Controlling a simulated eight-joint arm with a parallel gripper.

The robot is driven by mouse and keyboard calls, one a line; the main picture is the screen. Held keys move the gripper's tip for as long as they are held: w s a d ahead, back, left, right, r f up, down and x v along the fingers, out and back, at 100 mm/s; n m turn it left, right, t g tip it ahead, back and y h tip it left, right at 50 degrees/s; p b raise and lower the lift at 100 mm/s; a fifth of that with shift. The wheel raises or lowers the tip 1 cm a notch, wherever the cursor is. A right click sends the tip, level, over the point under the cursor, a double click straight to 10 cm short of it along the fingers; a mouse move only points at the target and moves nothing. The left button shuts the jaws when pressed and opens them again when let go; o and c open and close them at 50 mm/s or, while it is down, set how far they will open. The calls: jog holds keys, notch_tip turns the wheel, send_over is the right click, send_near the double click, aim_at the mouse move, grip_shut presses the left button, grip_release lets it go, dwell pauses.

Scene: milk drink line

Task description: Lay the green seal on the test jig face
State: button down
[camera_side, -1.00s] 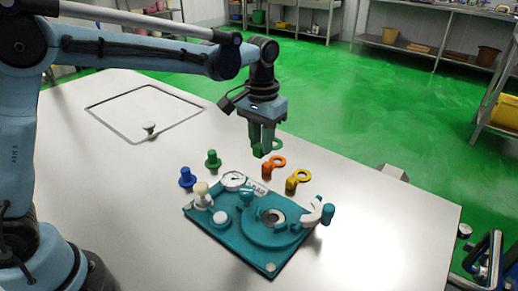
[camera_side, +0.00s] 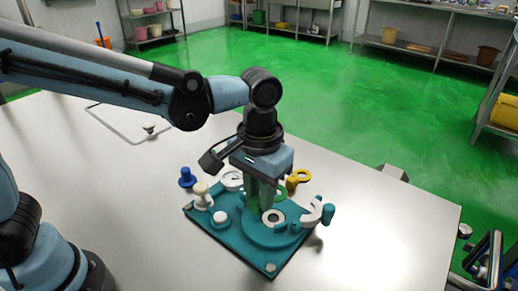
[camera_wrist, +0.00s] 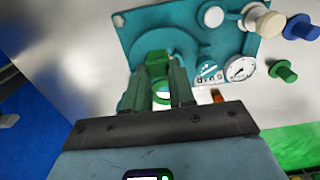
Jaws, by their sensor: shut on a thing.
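My gripper (camera_side: 262,207) is shut on the green seal (camera_side: 282,193), low over the teal test jig (camera_side: 235,246). The seal's green block shows between the fingertips in the wrist view (camera_wrist: 158,57), and part of its ring shows beside the fingers in the side view. The jig's round face (camera_side: 262,236), with a pale ringed centre (camera_side: 273,217), lies just beside and below the fingertips. The fingers cover part of the face in the wrist view. I cannot tell whether the seal touches the jig.
A yellow seal (camera_side: 303,176) lies behind the jig. A curved white clamp with a teal handle (camera_side: 328,213) stands at the jig's right. A cream knob (camera_side: 201,192), a gauge (camera_wrist: 240,69), a blue peg (camera_side: 187,177) and a green peg (camera_wrist: 283,71) stand nearby. The table's front right is clear.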

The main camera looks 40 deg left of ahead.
jog(key=shift+f, duration=3.15)
jog(key=shift+f, duration=0.5)
jog(key=c, duration=0.9)
grip_release()
jog(key=shift+o, duration=0.2)
notch_tip(320, 180, up, 12)
jog(key=shift+r, duration=0.1)
jog(key=s+a+f+t, duration=0.1)
jog(key=a+t, duration=0.2)
jog(key=a, duration=0.6)
jog(key=s+a+f+t, duration=0.1)
jog(key=a+t, duration=0.3)
jog(key=a, duration=0.5)
jog(key=shift+s+f, duration=0.2)
jog(key=shift+s, duration=0.6)
